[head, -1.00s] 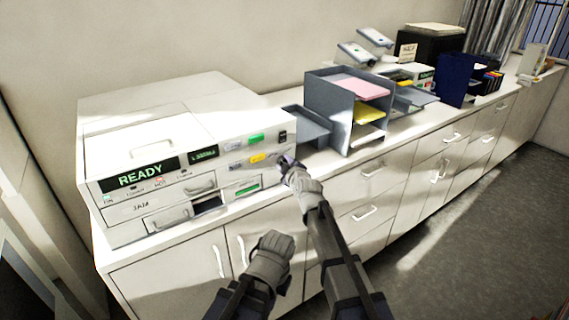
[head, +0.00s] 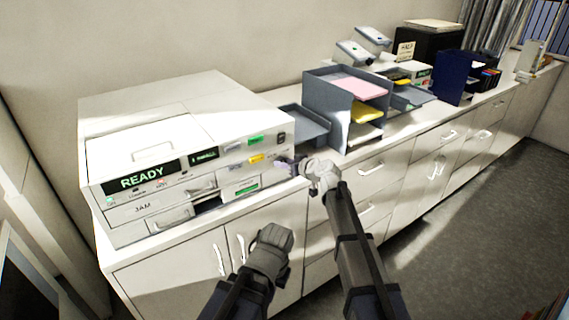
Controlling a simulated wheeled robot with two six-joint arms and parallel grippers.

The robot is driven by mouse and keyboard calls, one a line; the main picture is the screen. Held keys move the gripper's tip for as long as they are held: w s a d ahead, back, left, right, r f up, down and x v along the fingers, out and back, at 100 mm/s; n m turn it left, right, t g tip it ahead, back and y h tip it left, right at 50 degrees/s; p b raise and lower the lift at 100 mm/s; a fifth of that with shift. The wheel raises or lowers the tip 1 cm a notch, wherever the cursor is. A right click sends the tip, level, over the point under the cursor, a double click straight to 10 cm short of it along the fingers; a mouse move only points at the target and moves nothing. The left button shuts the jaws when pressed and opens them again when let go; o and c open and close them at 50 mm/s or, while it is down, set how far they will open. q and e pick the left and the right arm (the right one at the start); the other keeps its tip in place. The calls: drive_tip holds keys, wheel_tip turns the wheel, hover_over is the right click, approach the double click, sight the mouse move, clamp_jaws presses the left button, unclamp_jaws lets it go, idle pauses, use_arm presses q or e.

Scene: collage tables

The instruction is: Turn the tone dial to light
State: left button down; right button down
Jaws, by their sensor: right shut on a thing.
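A white copier-like machine (head: 120,155) stands at the left end of the counter, with a lit READY display (head: 142,178). Its right front has a green label (head: 256,140), a yellow label (head: 256,159) and a lower green label (head: 246,187). My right gripper (head: 296,168) is at the machine's right front edge, beside the yellow label's row. It is shut on a small part there, likely the tone dial, which the fingers mostly hide. The dial's setting cannot be read. My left gripper (head: 272,243) hangs lower, in front of the cabinet doors, away from the machine; its jaw state is unclear.
A grey paper sorter (head: 318,108) with pink, yellow and white sheets stands to the right of the machine. A blue holder (head: 455,78) and a black box (head: 425,45) stand farther along the counter. Cabinet doors and handles run below; the floor at right is clear.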

drive_tip(key=shift+d+f+m+g+y+b, duration=0.15)
drive_tip(key=shift+m+g+y+b, duration=0.6)
drive_tip(key=shift+m+y, duration=0.8)
drive_tip(key=shift+m+h, duration=0.25)
drive_tip(key=shift+m, duration=0.3)
drive_tip(key=shift+c, duration=2.4)
unclamp_jaws()
drive_tip(key=shift+w, duration=0.1)
drive_tip(key=p+v, duration=0.2)
drive_tip(key=v, duration=0.6)
